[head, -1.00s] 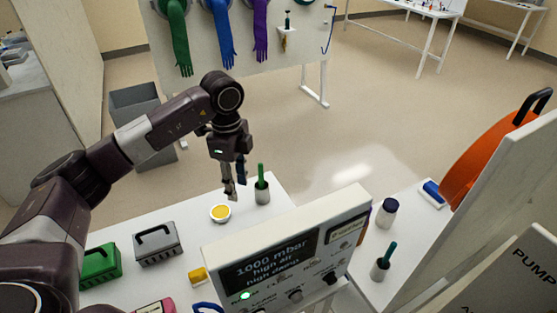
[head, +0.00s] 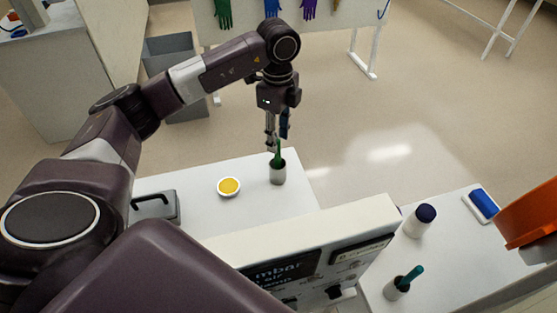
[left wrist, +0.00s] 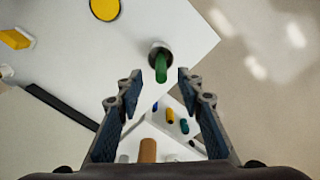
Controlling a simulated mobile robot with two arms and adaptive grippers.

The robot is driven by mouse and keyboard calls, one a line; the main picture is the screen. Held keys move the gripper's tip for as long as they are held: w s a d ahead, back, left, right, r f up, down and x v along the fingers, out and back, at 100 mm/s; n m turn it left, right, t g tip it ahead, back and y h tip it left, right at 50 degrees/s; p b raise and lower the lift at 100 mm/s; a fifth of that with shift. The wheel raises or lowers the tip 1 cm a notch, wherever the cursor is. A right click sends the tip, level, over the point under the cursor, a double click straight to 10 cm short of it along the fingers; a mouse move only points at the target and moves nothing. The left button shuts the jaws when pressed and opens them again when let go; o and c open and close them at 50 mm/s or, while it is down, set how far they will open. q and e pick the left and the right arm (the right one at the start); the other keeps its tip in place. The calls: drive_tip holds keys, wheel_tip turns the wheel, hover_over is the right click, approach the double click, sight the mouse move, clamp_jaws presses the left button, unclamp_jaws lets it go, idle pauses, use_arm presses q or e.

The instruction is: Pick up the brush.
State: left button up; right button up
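A green brush handle (head: 277,152) stands upright in a small grey cup (head: 278,176) near the far right corner of the left white table. Its lower end is hidden in the cup. My left gripper (head: 277,136) points down directly above the cup, its fingertips around the top of the handle in the head view. In the left wrist view, the gripper (left wrist: 160,86) is open, with the handle (left wrist: 161,70) centred just ahead of the gap between its fingers. Contact does not show. My right gripper is in neither view.
A white dish with yellow contents (head: 229,187) stands left of the cup. A grey handled box (head: 155,206) is further left. The pressure display panel (head: 300,240) stands in front. On the right table are a dark-capped jar (head: 420,222) and another cup with a teal handle (head: 397,288).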

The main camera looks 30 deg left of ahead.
sight(278, 154)
use_arm(q)
drive_tip(key=shift+f+b, duration=0.3)
drive_tip(key=shift+f, duration=0.5)
drive_tip(key=shift+w+f+b, duration=0.25)
drive_tip(key=shift+f+b, duration=0.05)
drive_tip(key=shift+f, duration=0.25)
drive_tip(key=f+b, duration=0.3)
drive_tip(key=f, duration=0.1)
drive_tip(key=shift+s+a, duration=0.1)
drive_tip(key=shift+s, duration=0.15)
drive_tip(key=shift+w+f+b, duration=0.15)
drive_tip(key=shift+f+b, duration=0.15)
drive_tip(key=shift+f, duration=0.1)
drive_tip(key=shift+r, duration=0.1)
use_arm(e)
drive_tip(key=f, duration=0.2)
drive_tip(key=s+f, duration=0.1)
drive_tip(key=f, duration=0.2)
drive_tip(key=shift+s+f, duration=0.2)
use_arm(q)
clamp_jaws()
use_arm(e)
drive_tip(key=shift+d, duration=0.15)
